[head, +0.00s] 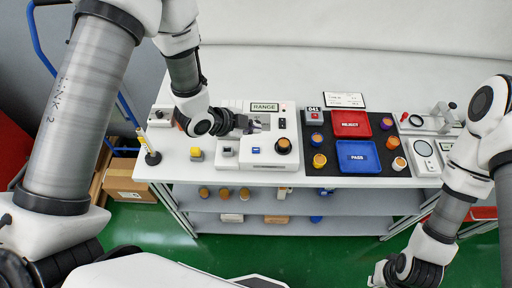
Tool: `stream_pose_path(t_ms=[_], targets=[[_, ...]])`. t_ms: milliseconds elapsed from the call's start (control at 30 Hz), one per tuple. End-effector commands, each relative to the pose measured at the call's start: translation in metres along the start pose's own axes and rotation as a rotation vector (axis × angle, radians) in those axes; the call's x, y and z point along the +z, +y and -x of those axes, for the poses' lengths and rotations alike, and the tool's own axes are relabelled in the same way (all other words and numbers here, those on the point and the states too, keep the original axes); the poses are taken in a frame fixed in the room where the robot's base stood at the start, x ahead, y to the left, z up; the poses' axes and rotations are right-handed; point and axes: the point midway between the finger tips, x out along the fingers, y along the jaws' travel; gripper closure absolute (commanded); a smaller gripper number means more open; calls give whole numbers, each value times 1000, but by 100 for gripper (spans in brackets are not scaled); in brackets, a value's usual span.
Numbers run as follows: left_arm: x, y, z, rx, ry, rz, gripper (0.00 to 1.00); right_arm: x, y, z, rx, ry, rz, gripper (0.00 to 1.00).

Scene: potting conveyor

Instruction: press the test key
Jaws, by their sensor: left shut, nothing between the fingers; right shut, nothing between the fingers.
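A white instrument (288,165) labelled RANGE stands on the table, with a dark knob (283,145) and a small blue key (256,150) on its front part. No label readable here says which key is the test key. My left gripper (246,124) is shut and empty, over the instrument's upper left part, behind the blue key. It hides part of the instrument; I cannot tell whether it touches. My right arm reaches down at the lower right, and its fingers are outside the picture.
A black mat right of the instrument holds a red REJECT tray (351,118), a blue PASS tray (372,169) and several small pots. Shelves below hold small items.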

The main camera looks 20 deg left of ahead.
Motion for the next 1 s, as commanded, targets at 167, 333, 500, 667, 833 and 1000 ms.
stream_pose_path(t_ms=[167, 333, 500, 667, 833, 1000], targets=[[-7, -8, 1, -11, 21, -56, 100, 0, 0, 0, 0, 0, 0, 100], [-7, -8, 1, -10, 20, -52, 100, 0, 0, 0, 0, 0, 0, 100], [-4, -5, -3, -10, 19, -50, 100, 0, 0, -4, 0, 0, 0, 100], [5, 3, -14, -9, 18, -48, 100, 0, 0, -16, 0, 0, 0, 100], [18, 16, -33, -9, 18, -47, 100, 0, 0, -35, 0, 0, 0, 100], [32, 28, -51, -9, 18, -47, 100, 0, 0, -55, 0, 0, 0, 100]])
